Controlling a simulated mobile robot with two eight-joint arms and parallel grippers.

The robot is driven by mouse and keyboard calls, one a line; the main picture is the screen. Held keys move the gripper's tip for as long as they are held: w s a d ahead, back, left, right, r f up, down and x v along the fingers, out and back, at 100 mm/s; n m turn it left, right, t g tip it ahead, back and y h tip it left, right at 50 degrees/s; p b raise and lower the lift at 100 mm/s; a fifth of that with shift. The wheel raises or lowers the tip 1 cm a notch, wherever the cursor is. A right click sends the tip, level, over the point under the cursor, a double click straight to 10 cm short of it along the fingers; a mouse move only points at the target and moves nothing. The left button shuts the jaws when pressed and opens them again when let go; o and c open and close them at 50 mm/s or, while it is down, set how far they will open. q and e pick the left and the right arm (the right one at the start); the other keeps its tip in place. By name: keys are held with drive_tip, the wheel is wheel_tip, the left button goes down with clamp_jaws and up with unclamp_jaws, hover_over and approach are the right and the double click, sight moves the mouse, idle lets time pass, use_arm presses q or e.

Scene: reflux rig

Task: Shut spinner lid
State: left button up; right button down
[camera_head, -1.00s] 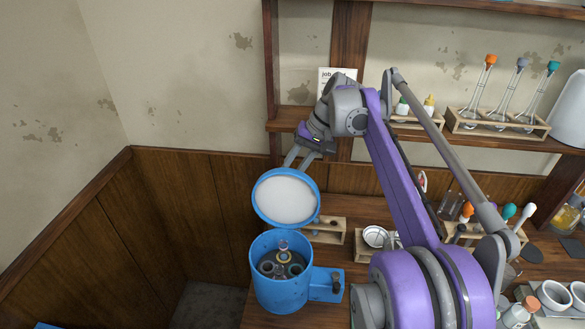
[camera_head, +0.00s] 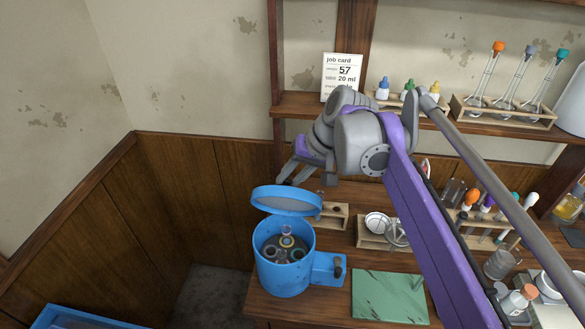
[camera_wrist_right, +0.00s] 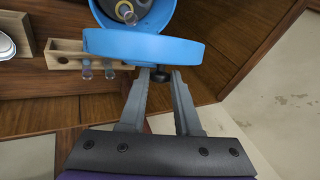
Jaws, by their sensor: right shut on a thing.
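The blue spinner (camera_head: 283,275) stands at the bench's left end, with several tube slots and a small tube showing inside. Its round blue lid (camera_head: 287,202) is hinged at the back and part open, tilted above the pot with a clear gap at the front. In the right wrist view the lid's edge (camera_wrist_right: 145,47) lies just beyond my fingers. My right gripper (camera_head: 289,178) is behind and above the lid, and its fingers are shut on the lid's small dark knob (camera_wrist_right: 160,75). My left gripper is in no view.
A wooden rack (camera_head: 333,216) stands just behind and right of the spinner. A green board (camera_head: 390,298) lies right of it. A shelf above holds a job card (camera_head: 341,75), bottles and a flask rack (camera_head: 503,112). A blue container (camera_head: 90,318) is at the lower left.

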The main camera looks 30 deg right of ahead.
drive_tip(key=shift+s+a+f, duration=0.15)
drive_tip(key=shift+s+a, duration=0.1)
idle(0.3)
drive_tip(key=c, duration=0.6)
unclamp_jaws()
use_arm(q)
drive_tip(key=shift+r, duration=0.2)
use_arm(e)
drive_tip(key=v, duration=1.1)
